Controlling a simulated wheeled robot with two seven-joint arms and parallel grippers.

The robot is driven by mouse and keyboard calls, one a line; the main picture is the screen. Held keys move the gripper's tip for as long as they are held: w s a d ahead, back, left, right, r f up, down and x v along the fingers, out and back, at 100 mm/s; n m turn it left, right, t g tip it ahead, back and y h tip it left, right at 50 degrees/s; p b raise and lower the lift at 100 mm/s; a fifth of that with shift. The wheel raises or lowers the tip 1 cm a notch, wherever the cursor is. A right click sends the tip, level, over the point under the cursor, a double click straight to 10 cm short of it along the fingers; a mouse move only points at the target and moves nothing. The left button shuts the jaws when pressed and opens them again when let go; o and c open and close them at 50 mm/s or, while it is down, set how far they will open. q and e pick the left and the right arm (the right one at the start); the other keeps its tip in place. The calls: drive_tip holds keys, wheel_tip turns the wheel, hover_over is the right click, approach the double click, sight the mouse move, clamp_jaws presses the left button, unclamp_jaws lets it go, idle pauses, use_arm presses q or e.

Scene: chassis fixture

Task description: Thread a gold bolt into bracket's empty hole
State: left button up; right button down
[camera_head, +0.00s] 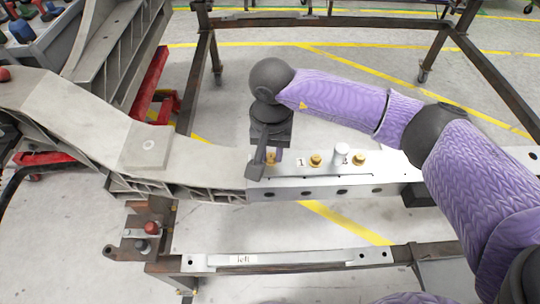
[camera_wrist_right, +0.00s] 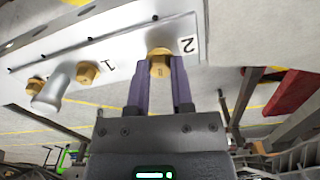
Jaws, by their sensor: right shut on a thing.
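The bracket (camera_head: 330,182) is a long silver-grey bar attached to the right end of the chassis beam. My right gripper (camera_head: 269,156) points down at the bracket's left end, shut on a gold bolt (camera_wrist_right: 160,63). In the right wrist view, the fingers (camera_wrist_right: 160,88) hold this bolt by its head at the plate, beside a label "2". How deep it sits is hidden. Two more gold bolts, a middle one (camera_head: 315,160) and a right one (camera_head: 359,159), stand in the bracket top. My left gripper is out of view.
A silver pin (camera_head: 342,154) stands up between the middle and right gold bolts. The grey chassis beam (camera_head: 190,155) runs left from the bracket. A dark metal frame (camera_head: 330,21) stands behind, and a lower rail (camera_head: 290,259) lies in front. Open floor lies between.

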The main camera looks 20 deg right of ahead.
drive_tip(key=shift+s+f, duration=0.1)
drive_tip(key=shift+s, duration=0.05)
drive_tip(key=m+p, duration=0.4)
drive_tip(key=m, duration=0.8)
drive_tip(key=shift+f+m+p, duration=0.1)
drive_tip(key=shift+m+p, duration=0.25)
drive_tip(key=shift+m, duration=0.55)
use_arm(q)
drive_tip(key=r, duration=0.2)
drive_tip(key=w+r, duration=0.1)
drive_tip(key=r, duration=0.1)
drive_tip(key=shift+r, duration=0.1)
use_arm(e)
drive_tip(key=shift+f+m, duration=0.25)
drive_tip(key=shift+m, duration=0.25)
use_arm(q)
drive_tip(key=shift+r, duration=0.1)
